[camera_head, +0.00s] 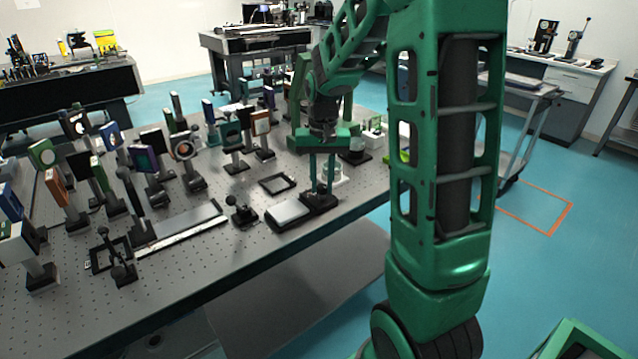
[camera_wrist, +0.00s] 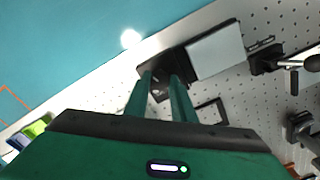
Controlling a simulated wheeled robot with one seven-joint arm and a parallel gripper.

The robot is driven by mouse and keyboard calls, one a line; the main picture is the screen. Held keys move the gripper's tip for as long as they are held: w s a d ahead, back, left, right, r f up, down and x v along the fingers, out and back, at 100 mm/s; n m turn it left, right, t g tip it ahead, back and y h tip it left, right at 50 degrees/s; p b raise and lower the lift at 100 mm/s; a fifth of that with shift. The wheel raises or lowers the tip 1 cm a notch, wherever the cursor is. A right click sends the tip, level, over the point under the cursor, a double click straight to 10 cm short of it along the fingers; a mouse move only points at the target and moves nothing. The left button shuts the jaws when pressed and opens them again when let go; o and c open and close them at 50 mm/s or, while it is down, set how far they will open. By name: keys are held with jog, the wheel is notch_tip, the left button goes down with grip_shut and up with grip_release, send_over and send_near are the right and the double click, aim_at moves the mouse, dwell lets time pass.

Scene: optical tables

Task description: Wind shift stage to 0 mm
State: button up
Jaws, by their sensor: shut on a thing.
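The shift stage, a low black unit with a light grey top plate (camera_head: 289,213), sits near the front edge of the optical table. Its plate also shows in the wrist view (camera_wrist: 216,50). My gripper (camera_head: 318,192) points straight down at the stage's black right end (camera_head: 325,204). In the wrist view, my gripper (camera_wrist: 164,80) has its two green fingers close together over the black end. The fingers are shut on a small dark part there, which I take to be the stage's knob; they mostly hide it. I cannot read any scale.
The perforated table (camera_head: 225,263) carries several optics mounts left of the stage. A small ball-topped post (camera_head: 241,211) stands just left of it, and a flat black frame (camera_head: 277,184) lies behind. The tabletop in front of the posts is mostly bare.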

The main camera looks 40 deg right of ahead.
jog(key=n, duration=0.3)
jog(key=shift+w+r+n, duration=0.15)
jog(key=shift+w+n, duration=0.1)
jog(key=shift+n, duration=0.15)
grip_shut()
grip_release()
jog(key=n, duration=0.3)
jog(key=shift+n, duration=0.4)
jog(key=n, duration=0.3)
jog(key=shift+n, duration=2.2)
jog(key=o, duration=1.1)
jog(key=shift+c, duration=0.2)
jog(key=shift+s, duration=0.1)
